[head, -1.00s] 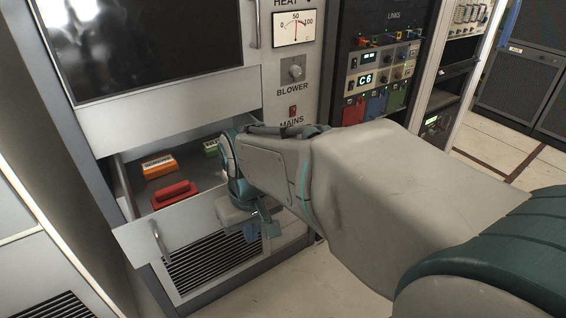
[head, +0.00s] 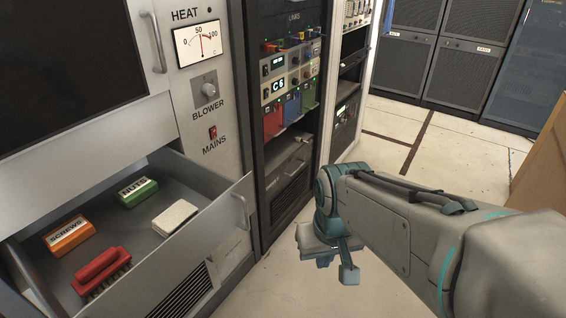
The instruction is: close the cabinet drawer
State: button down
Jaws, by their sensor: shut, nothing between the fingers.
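The cabinet drawer (head: 217,213) is pulled open at the lower left of the head view. Its metal handle (head: 238,211) is on the front panel, towards the right end. Inside lie an orange SCREWS box (head: 69,237), a green NUTS box (head: 137,191), a white block (head: 175,217) and a red brush (head: 101,271). My gripper (head: 337,270) is to the right of the drawer front, over the floor, clear of the drawer and its handle. It is shut and empty, partly hidden by my wrist.
The cabinet (head: 207,149) carries a gauge, a BLOWER knob and a MAINS switch. A dark equipment rack (head: 289,155) stands to its right. Light floor (head: 455,150) is free at the right, with a brown wooden piece (head: 545,165) at the edge.

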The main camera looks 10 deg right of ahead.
aim_at(223, 203)
jog(key=z, duration=0.5)
jog(key=k, duration=0.6)
jog(key=u, duration=1.45)
jog(key=i, duration=0.5)
jog(key=z, duration=0.05)
